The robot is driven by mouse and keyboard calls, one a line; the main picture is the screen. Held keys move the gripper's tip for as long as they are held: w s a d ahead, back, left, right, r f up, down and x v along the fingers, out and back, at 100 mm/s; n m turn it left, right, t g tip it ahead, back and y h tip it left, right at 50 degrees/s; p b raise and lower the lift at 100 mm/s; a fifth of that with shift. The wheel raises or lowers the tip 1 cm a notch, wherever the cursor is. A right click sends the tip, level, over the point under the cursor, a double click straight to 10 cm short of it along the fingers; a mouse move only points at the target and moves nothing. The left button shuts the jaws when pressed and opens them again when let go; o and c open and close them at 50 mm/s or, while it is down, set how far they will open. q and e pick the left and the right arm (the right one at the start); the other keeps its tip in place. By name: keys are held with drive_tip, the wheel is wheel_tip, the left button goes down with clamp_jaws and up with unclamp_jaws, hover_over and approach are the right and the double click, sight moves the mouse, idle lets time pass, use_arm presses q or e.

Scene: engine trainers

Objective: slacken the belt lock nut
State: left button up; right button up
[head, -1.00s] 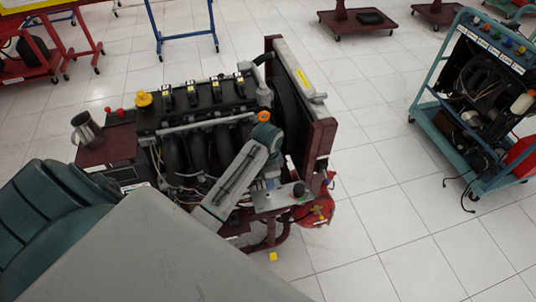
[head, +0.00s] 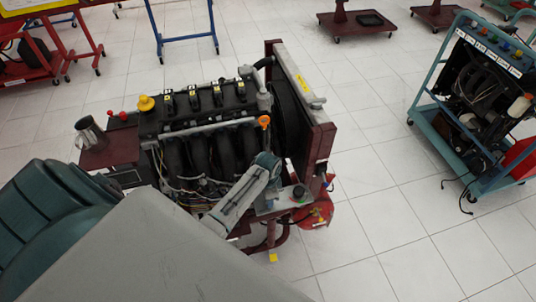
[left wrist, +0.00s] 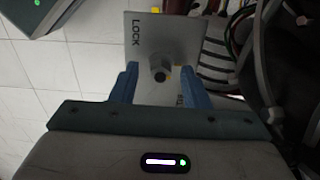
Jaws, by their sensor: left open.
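The belt lock nut (left wrist: 160,70) shows in the left wrist view as a grey hex nut on a light plate (left wrist: 180,35) marked LOCK. My left gripper (left wrist: 160,74) is open, with one blue finger on each side of the nut. A gap shows between each finger and the nut; how far the tips reach along it in depth I cannot tell. My right gripper is not in view.
Dark ribbed parts and cables (left wrist: 240,20) lie close to the right of the plate.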

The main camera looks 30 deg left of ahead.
use_arm(q)
clamp_jaws()
